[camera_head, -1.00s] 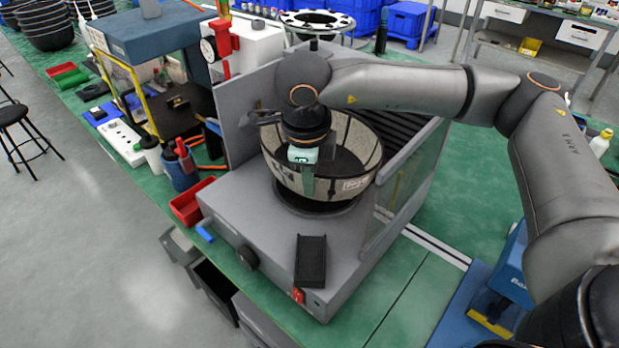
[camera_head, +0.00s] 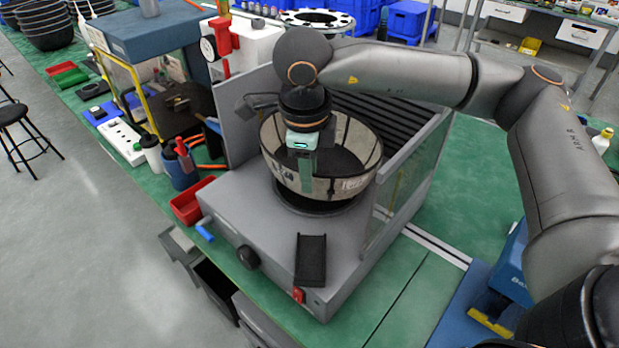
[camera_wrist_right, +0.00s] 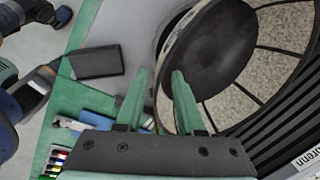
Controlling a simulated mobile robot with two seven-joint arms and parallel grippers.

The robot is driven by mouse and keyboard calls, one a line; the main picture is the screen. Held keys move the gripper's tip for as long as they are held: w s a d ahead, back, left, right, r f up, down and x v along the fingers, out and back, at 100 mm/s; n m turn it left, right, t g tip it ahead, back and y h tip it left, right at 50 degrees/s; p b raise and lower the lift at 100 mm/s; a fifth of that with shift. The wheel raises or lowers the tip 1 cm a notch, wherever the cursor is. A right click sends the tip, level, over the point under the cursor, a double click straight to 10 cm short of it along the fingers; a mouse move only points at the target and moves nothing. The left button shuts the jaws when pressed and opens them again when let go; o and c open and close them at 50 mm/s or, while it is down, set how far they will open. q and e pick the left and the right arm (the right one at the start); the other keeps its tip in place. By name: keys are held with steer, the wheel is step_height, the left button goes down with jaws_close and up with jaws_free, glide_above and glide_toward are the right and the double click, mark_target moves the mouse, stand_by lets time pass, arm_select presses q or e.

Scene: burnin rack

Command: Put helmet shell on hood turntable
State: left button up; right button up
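The helmet shell (camera_head: 350,187), a pale bowl with dark ribs and a dark inner centre, sits open side up on the dark turntable (camera_head: 318,208) in the grey hood (camera_head: 255,205). The shell hides most of the turntable. My right gripper (camera_head: 301,182) is at the shell's near rim, pointing down. In the wrist view my right gripper (camera_wrist_right: 158,72) has its green fingers apart, one on each side of the rim of the shell (camera_wrist_right: 270,62). They look clear of the wall, though contact is hard to judge. My left gripper is not in view.
Hood panels stand behind the shell, with a clear panel (camera_head: 398,200) at its right. A black block (camera_head: 311,260) lies on the hood's front deck. A red bin (camera_head: 190,200) and bottles stand at left. Green bench is free at right.

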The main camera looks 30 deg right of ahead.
step_height(320, 180, up, 9)
steer(key=s+a, duration=0.1)
steer(key=shift+s, duration=0.15)
steer(key=shift+s, duration=0.1)
stand_by(1.1)
